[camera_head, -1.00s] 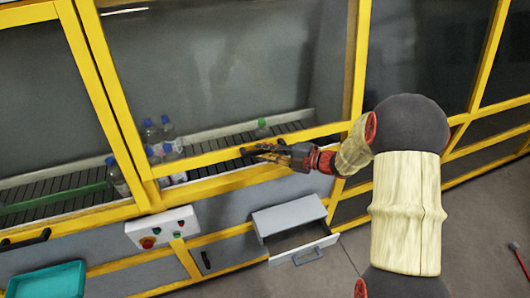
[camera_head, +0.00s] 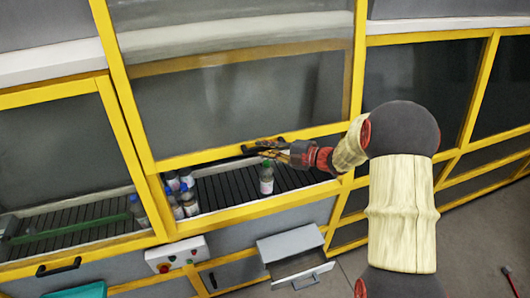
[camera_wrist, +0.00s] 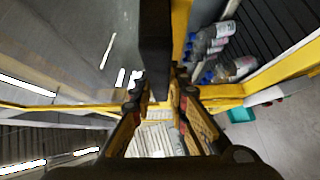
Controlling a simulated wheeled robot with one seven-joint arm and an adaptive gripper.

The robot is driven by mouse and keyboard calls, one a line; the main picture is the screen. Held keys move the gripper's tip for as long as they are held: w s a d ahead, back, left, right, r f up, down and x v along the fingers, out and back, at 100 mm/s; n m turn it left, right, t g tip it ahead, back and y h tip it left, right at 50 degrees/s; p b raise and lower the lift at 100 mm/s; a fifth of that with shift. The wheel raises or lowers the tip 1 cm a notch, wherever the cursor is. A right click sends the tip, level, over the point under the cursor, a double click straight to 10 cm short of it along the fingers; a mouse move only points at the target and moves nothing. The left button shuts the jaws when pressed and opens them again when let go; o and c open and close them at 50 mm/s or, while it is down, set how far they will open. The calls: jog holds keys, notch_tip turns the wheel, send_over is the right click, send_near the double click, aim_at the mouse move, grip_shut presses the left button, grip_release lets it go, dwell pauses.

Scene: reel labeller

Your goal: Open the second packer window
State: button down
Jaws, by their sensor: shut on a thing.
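The packer window (camera_head: 235,95) is a tall grey pane in a yellow frame. Its bottom bar is raised above the lower yellow sill, leaving a gap that shows the conveyor inside. My gripper (camera_head: 268,148) is shut on the black window handle (camera_head: 250,149) on that bottom bar. In the wrist view my gripper fingers (camera_wrist: 160,104) are close around the dark handle bar (camera_wrist: 155,45), which hides part of the view.
Several bottles (camera_head: 180,195) and one apart (camera_head: 266,178) stand on the dark conveyor (camera_head: 225,190). A neighbouring window (camera_head: 65,145) with its own handle (camera_head: 58,267) is down. A control box (camera_head: 177,254) and an open drawer (camera_head: 300,272) stick out below.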

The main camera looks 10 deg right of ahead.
jog(key=shift+w+r+p, duration=0.25)
jog(key=shift+r+p, duration=0.25)
jog(key=shift+r, duration=0.35)
jog(key=shift+w+r+p, duration=0.2)
jog(key=shift+r+p, duration=0.25)
jog(key=shift+r, duration=0.4)
jog(key=c, duration=1.7)
grip_release()
jog(key=shift+f, duration=0.1)
jog(key=v, duration=1.2)
jog(key=shift+f+n, duration=0.1)
jog(key=shift+n, duration=0.2)
